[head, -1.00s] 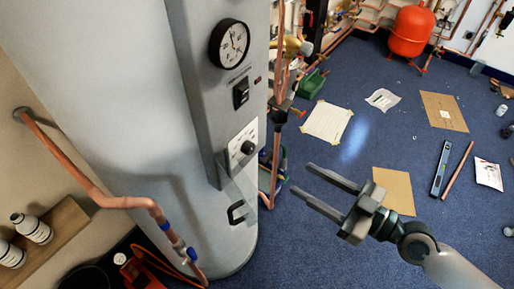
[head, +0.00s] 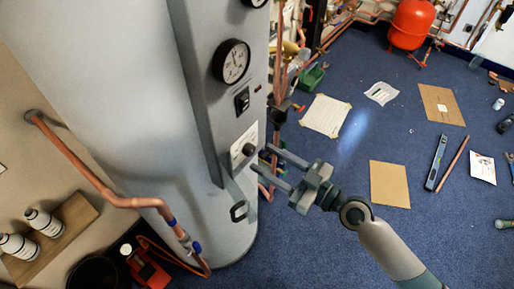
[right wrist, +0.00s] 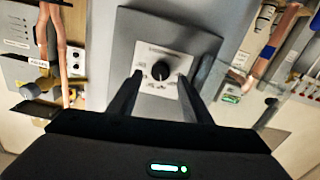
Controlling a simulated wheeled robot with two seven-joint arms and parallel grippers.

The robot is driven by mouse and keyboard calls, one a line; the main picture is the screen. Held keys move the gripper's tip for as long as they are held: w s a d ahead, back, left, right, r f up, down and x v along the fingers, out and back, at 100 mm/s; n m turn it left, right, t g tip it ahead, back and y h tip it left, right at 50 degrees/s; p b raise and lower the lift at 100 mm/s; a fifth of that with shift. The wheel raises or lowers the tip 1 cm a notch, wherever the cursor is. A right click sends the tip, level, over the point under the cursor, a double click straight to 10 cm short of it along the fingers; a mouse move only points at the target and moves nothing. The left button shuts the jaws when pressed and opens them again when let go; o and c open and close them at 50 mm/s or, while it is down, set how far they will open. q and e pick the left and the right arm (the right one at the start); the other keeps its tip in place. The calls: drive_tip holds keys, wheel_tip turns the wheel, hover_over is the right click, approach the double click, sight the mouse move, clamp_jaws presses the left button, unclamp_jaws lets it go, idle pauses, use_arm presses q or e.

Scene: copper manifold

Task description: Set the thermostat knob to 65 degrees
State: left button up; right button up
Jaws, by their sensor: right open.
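The thermostat knob (head: 249,149) is a small black dial on a white plate (head: 239,158) on the grey panel of the tall cylinder. In the right wrist view the knob (right wrist: 160,71) sits between my fingers, ahead of their tips, with its plate (right wrist: 151,82) around it. The plate's markings are too small to read. My right gripper (head: 261,158) is open and empty, its fingertips just right of the plate in the head view. It also shows in the right wrist view (right wrist: 162,78). I cannot tell whether a finger touches the plate. My left gripper is not in view.
A clear flap (head: 240,186) hangs below the plate, with a black handle (head: 239,211) under it. A gauge (head: 232,62) and a switch (head: 242,100) are above. Copper pipes (head: 276,130) run close to the right of the panel.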

sight(253, 152)
drive_tip(key=shift+p+x, duration=0.6)
drive_tip(key=shift+x, duration=1.35)
drive_tip(key=c, duration=1.1)
